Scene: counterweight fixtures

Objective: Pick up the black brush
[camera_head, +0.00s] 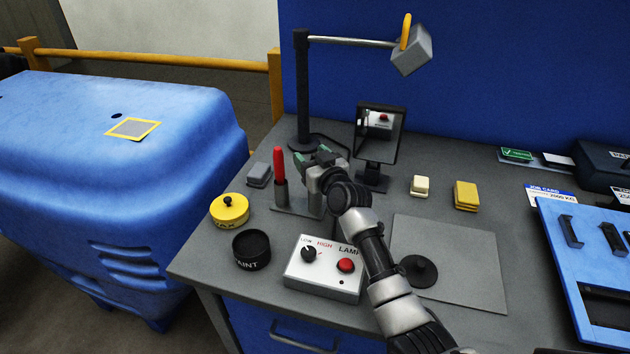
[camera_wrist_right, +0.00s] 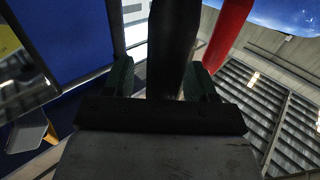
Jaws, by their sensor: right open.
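My right gripper (camera_head: 313,156) is over the grey holder (camera_head: 288,208) on the bench, just right of the upright red-handled tool (camera_head: 279,166). In the right wrist view, a black upright handle (camera_wrist_right: 173,45), which looks like the black brush, stands between the green fingertips. The jaws are open, with the handle between them and not clamped. The red tool (camera_wrist_right: 228,32) rises just to the right of the handle there. In the head view the brush is mostly hidden by my gripper. My left gripper is not in view.
A lamp post (camera_head: 303,95) and a small mirror (camera_head: 379,138) stand close behind the gripper. A control box (camera_head: 322,284), a yellow tin (camera_head: 229,217) and a black pot (camera_head: 251,251) sit in front. A flat grey mat (camera_head: 465,265) lies to the right.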

